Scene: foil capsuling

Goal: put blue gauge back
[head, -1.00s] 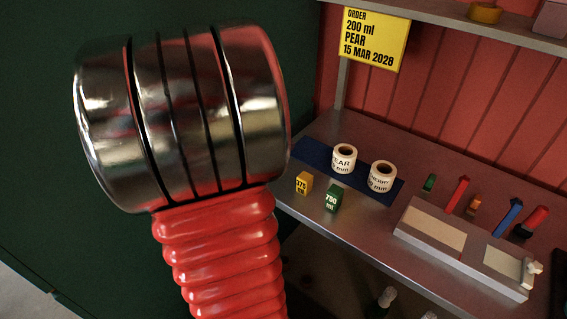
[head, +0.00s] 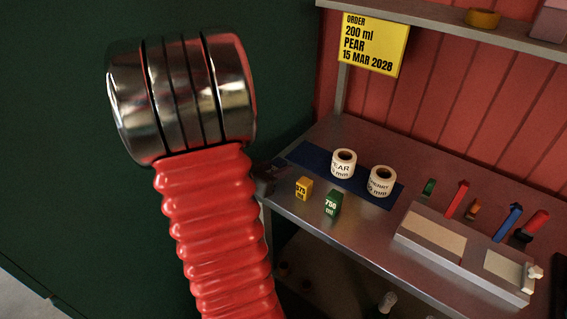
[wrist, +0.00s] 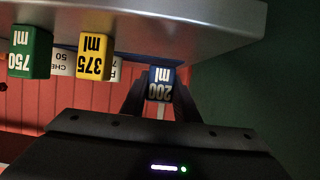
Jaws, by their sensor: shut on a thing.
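The blue gauge (wrist: 160,84), marked 200 ml, is between the two fingers of my gripper (wrist: 160,98) in the wrist view, which shows the scene upside down. My gripper is shut on it. The gauge is by the bench's left end; I cannot tell whether it touches the top. The yellow 375 ml gauge (head: 304,188) and green 750 ml gauge (head: 333,203) stand in a row on the bench front. They also show in the wrist view, yellow (wrist: 95,57) and green (wrist: 29,51). In the head view my arm hides the blue gauge.
Two label rolls, pear (head: 343,164) and cherry (head: 382,181), stand on a dark blue mat (head: 305,152). A grey fixture (head: 465,250) with coloured pieces behind it is to the right. A yellow order sign (head: 372,44) reads 200 ml. The metal bench (head: 290,203) has a free front edge.

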